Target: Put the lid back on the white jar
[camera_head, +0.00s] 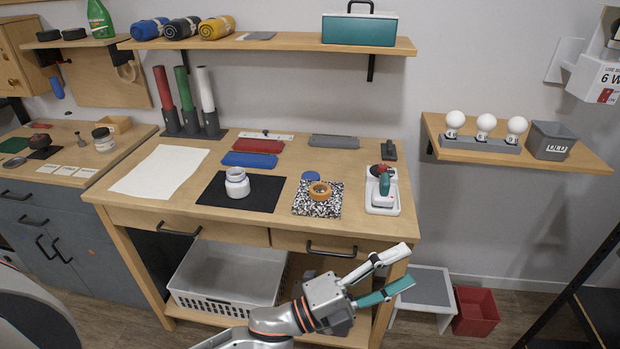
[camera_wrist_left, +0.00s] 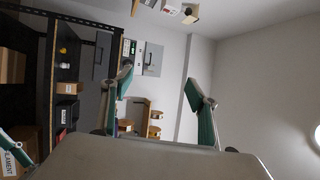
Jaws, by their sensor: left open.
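The white jar (camera_head: 237,184) stands upright on a black mat (camera_head: 262,194) on the workbench. No lid shows clearly on it. A flat round blue disc (camera_head: 310,176), perhaps the lid, lies to the right, at the back edge of a speckled mat. My left gripper (camera_head: 407,267) is open and empty, in front of the bench's right front corner, well to the right of and nearer than the jar. In the left wrist view its two fingers (camera_wrist_left: 162,88) are apart with only the room behind them. My right gripper is not in view.
A roll of tan tape (camera_head: 320,191) sits on the speckled mat (camera_head: 304,208). A red and green tool in a white tray (camera_head: 383,210) stands at the bench's right end. White paper (camera_head: 160,171) lies left. A shelf (camera_head: 270,44) overhangs the back.

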